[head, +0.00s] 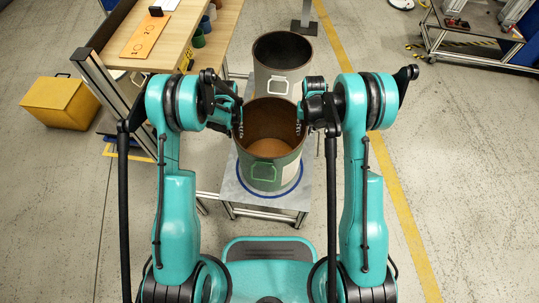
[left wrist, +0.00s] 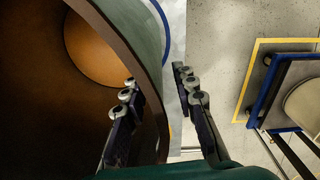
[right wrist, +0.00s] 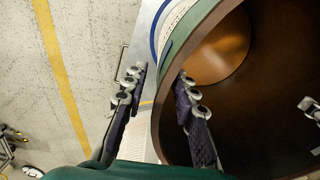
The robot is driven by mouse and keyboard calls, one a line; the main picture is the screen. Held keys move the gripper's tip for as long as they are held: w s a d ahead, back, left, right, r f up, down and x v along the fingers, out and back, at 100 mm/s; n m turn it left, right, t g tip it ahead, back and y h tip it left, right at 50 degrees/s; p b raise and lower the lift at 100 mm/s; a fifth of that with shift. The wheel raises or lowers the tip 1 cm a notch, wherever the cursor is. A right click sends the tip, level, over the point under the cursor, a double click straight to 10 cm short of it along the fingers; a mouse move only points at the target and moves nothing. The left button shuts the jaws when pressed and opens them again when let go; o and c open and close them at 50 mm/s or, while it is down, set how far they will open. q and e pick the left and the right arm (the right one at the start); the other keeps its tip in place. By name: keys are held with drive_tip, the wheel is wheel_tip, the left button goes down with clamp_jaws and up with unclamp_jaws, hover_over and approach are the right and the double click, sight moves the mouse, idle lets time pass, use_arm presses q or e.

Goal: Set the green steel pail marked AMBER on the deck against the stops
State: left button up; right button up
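The green pail (head: 268,172) stands open-topped on a light grey surface (head: 229,186), inside a blue ring. Its inside is brown, and a light green handle outline shows on its near side. I cannot read any AMBER marking. My left gripper (head: 238,120) is at the pail's left rim; in the left wrist view (left wrist: 160,92) its open fingers straddle the wall, one inside and one outside. My right gripper (head: 301,118) straddles the right rim the same way, open, as the right wrist view (right wrist: 158,85) shows. The stops cannot be made out.
A second, light grey pail (head: 283,88) with a dark inside stands directly behind the green one. A wooden bench (head: 150,45) with an orange board and small cups is at the left. A yellow box (head: 62,101) sits on the floor. A cart (head: 470,40) stands far right.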

use_arm(q)
drive_tip(key=shift+f, duration=0.6)
use_arm(e)
drive_tip(key=shift+f, duration=0.65)
use_arm(q)
clamp_jaws()
use_arm(e)
clamp_jaws()
drive_tip(key=shift+r, duration=0.1)
